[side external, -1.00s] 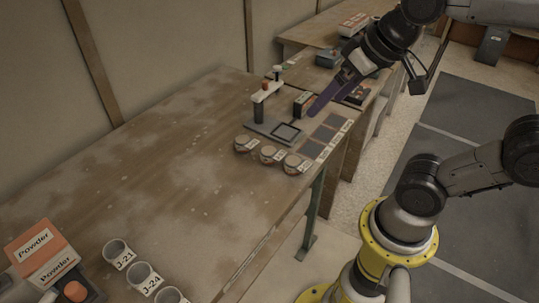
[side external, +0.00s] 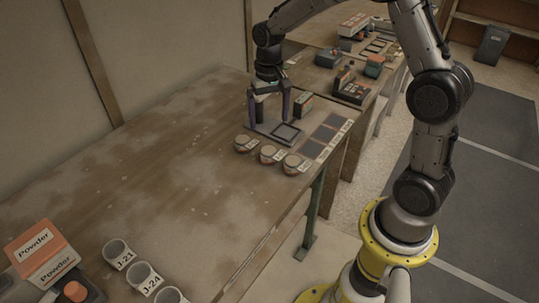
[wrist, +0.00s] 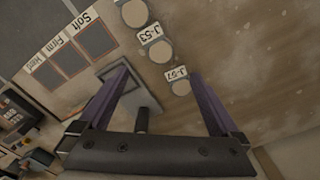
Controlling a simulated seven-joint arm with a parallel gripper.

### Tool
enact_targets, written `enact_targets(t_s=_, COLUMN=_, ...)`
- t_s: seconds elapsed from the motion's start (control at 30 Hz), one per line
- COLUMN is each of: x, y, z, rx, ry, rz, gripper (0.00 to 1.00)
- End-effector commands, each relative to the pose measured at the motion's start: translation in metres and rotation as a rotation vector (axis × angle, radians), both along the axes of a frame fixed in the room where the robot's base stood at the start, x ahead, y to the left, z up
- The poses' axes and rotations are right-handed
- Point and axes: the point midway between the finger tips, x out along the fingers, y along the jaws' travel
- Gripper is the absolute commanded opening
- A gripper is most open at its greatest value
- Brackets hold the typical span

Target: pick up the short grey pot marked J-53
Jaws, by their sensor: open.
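The short pot marked J-53 (wrist: 160,50) is the middle of three in a row, with a pale round top and a tag beside it. In the side view the middle pot (side external: 267,153) looks grey-brown; its tag is too small to read there. My gripper (side external: 267,117) is open and empty, pointing down above the bench behind the row. In the wrist view my gripper (wrist: 158,72) has its fingers wide apart, with J-53 beyond the tips.
A device with a square plate (side external: 287,132) lies beneath and beside my gripper. Dark patches with Soft, Firm and Hard labels (wrist: 66,42) lie beside the pots.

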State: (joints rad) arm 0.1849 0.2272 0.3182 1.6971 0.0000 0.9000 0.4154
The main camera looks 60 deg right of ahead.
Motion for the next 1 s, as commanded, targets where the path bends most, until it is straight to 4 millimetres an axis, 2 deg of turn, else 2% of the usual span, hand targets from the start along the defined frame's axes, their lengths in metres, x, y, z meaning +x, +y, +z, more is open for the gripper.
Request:
enact_targets(t_s=0.3, x=-0.002, y=0.001, z=-0.058, rx=0.001, ry=0.004, rz=0.001, gripper=0.99)
enact_targets(t_s=0.63, x=-0.003, y=0.002, z=-0.085, rx=0.001, ry=0.003, rz=0.002, gripper=0.99)
enact_targets(t_s=0.9, x=-0.004, y=0.003, z=-0.121, rx=0.000, ry=0.002, rz=0.002, gripper=0.99)
enact_targets(t_s=1.0, x=-0.004, y=0.003, z=-0.127, rx=0.001, ry=0.001, rz=0.002, gripper=0.99)
